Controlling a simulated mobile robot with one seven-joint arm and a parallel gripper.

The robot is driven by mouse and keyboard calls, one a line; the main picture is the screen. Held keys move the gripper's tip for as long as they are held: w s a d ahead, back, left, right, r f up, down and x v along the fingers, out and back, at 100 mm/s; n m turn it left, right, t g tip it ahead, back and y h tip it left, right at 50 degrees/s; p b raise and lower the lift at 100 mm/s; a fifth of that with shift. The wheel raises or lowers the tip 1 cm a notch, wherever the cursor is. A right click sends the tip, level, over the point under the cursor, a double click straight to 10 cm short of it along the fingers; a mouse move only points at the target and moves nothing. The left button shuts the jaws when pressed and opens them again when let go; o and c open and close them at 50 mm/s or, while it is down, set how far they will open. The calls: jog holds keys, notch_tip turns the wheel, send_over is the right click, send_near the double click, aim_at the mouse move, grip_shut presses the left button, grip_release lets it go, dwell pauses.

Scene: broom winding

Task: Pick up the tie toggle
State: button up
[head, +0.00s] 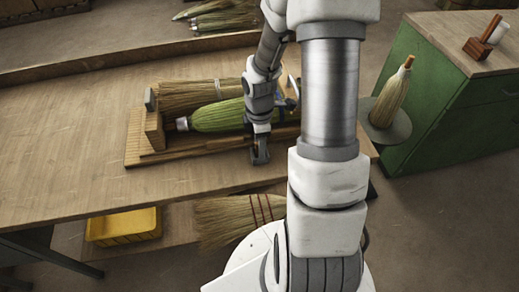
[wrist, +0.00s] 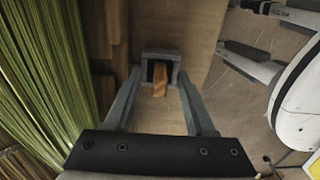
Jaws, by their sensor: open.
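A small orange-brown wooden piece, apparently the tie toggle (wrist: 160,80), shows in the wrist view between the fingertips of my gripper (wrist: 161,64). The fingers stand open on either side of it; I cannot tell whether they touch it. In the head view my gripper (head: 261,153) points down at the front edge of the wooden rack on the bench, right of the middle of the bench. The toggle is hidden there behind the gripper.
A green-bristled broom (head: 217,116) lies in the wooden rack (head: 133,140), close beside my gripper, with a tan broom (head: 190,95) behind it. A yellow bin (head: 122,226) sits below the bench (head: 60,150). A green cabinet (head: 430,100) stands right. The bench's left side is clear.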

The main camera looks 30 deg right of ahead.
grip_shut()
jog(key=shift+r, duration=0.2)
